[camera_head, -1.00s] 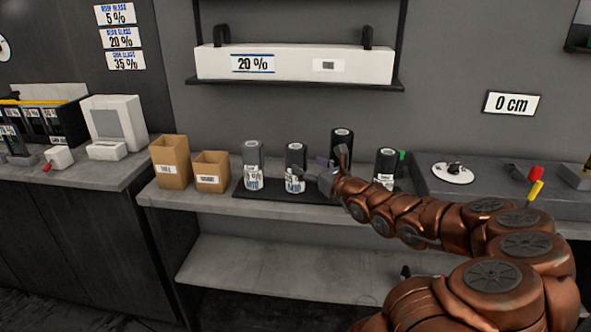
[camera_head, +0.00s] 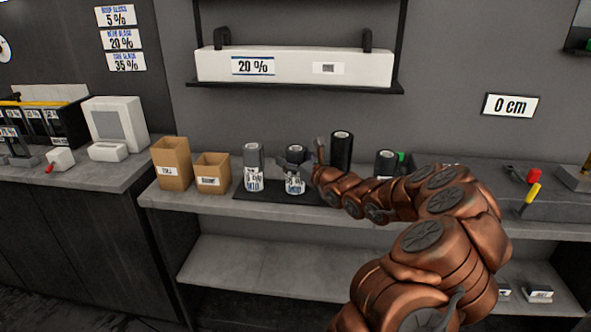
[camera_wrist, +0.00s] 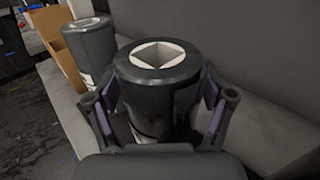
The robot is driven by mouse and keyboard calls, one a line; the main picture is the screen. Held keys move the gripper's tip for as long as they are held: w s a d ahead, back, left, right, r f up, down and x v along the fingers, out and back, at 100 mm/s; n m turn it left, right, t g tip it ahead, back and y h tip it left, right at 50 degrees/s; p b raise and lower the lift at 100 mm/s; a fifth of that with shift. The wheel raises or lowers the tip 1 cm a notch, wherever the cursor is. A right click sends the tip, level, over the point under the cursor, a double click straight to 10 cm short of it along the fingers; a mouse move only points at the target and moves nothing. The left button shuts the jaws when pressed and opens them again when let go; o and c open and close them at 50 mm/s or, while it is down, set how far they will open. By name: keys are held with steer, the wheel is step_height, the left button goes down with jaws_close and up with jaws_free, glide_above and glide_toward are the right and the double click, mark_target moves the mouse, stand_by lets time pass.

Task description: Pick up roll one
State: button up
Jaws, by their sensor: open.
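Several dark film rolls stand upright on a black mat (camera_head: 243,194) on the shelf; I cannot tell which is roll one. My gripper (camera_head: 300,172) is at the second roll from the left (camera_head: 295,150), which has a white label low down. In the wrist view my open gripper (camera_wrist: 162,105) has a finger on each side of this dark roll (camera_wrist: 155,85), whose pale core shows on top. Contact is unclear, and its lower part is hidden. The leftmost roll (camera_head: 253,162) is greyer and also shows in the wrist view (camera_wrist: 88,45).
A taller roll (camera_head: 341,150) stands just behind right of my gripper, and another roll (camera_head: 385,162) is further right. Two cardboard boxes (camera_head: 171,165) (camera_head: 212,173) stand left. A white box (camera_head: 293,66) sits on the rack above. The lower shelf (camera_head: 240,267) is mostly clear.

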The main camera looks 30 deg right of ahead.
steer(key=shift+w, duration=0.6)
steer(key=shift+c, duration=0.2)
jaws_close()
